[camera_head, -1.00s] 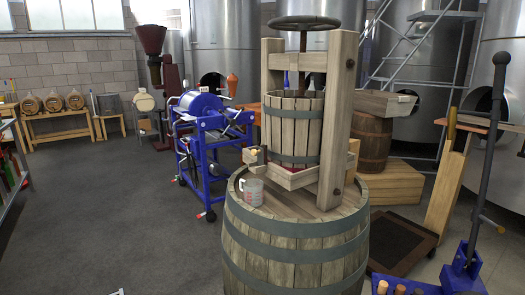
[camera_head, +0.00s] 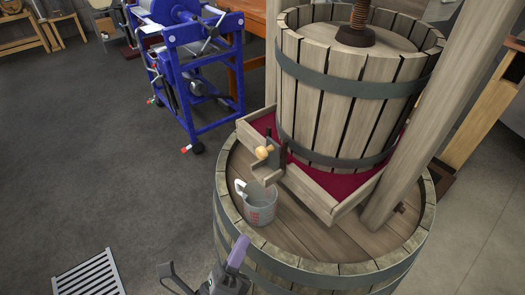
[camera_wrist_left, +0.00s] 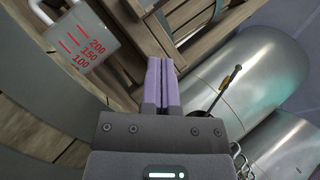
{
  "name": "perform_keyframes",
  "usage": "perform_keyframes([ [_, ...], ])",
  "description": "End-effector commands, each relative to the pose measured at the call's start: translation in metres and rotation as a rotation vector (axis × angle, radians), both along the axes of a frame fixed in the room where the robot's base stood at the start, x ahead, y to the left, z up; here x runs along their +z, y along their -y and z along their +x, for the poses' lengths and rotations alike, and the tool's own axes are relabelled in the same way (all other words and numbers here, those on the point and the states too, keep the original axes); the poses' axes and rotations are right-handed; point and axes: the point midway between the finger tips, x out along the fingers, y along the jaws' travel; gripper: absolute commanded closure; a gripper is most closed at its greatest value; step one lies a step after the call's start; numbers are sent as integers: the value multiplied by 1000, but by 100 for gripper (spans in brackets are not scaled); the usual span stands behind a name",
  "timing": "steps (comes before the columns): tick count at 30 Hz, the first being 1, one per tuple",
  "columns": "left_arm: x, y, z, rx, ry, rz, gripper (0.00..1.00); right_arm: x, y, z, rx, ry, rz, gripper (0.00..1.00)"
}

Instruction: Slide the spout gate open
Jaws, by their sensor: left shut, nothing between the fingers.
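The spout gate (camera_head: 283,155) is a small dark upright plate at the front corner of the press's wooden tray (camera_head: 318,192), above a short wooden spout (camera_head: 266,174). A round, light wooden knob (camera_head: 263,152) sits beside it. A clear measuring jug (camera_head: 262,208) with red marks stands on the barrel top below the spout; the jug also shows in the left wrist view (camera_wrist_left: 80,42). My left gripper (camera_head: 240,243), with purple fingers, is at the bottom of the head view, below and apart from the spout. Its fingers (camera_wrist_left: 161,68) are shut and empty. My right gripper is out of view.
The press basket (camera_head: 345,95) stands in the tray, with red liquid or pulp around its foot. A thick wooden post (camera_head: 425,125) rises at the right. A blue-framed machine (camera_head: 195,85) stands behind left. The floor at left is open around a drain grate (camera_head: 90,275).

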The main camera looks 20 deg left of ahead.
Motion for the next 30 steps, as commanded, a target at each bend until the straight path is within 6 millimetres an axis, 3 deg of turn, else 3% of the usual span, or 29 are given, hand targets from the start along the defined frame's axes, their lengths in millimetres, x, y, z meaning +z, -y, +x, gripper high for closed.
perform_keyframes([
  [11,3,1,5,1,3,2,100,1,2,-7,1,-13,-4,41],
  [25,52,24,85,0,5,0,100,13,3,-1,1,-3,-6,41],
  [30,70,12,100,0,2,3,100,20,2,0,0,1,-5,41],
])
